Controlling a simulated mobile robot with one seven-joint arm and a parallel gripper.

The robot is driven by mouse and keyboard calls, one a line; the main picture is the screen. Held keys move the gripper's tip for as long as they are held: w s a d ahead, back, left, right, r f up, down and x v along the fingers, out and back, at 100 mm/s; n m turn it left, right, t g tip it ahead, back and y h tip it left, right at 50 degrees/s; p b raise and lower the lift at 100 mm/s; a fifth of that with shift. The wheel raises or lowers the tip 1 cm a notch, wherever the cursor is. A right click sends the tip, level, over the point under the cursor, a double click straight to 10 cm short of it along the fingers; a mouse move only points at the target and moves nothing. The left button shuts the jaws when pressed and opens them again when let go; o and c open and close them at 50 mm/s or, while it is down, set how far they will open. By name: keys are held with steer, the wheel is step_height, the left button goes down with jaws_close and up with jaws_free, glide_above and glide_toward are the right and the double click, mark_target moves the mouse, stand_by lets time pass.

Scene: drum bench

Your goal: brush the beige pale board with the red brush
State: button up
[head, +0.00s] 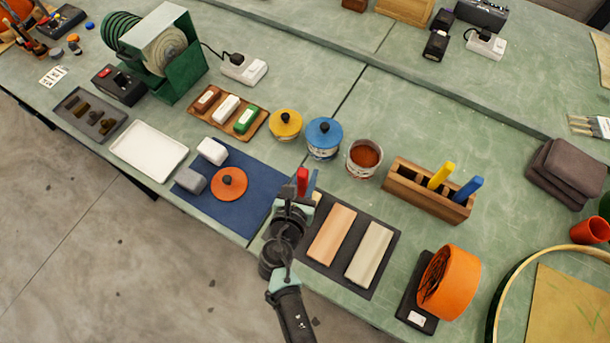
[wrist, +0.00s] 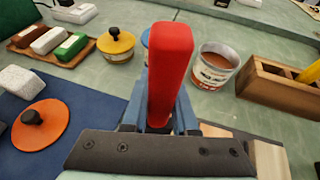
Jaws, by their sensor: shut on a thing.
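My gripper (head: 302,196) is shut on the red brush (head: 302,180), whose red handle (wrist: 170,70) stands up between the fingers in the wrist view. Its bristle end is hidden. The beige pale board (head: 369,253) lies flat on a dark mat (head: 317,252). A peach-tan board (head: 332,235) lies to its left on the same mat. My gripper is just beyond the mat's upper left corner, left of both boards. An open pot (head: 364,158) of reddish-brown stuff stands behind the boards; it also shows in the wrist view (wrist: 215,68).
A wooden holder (head: 420,190) with a yellow and a blue handle stands behind the boards. Blue-lidded (head: 323,137) and yellow-lidded (head: 285,124) pots stand behind my gripper. An orange roll (head: 448,283) is right of the mat. A blue mat (head: 235,215) lies left.

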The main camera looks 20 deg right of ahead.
steer(key=shift+w+d, duration=0.1)
steer(key=shift+w+d, duration=0.85)
steer(key=shift+d, duration=0.25)
step_height(320, 180, up, 6)
steer(key=p, duration=0.6)
stand_by(0.7)
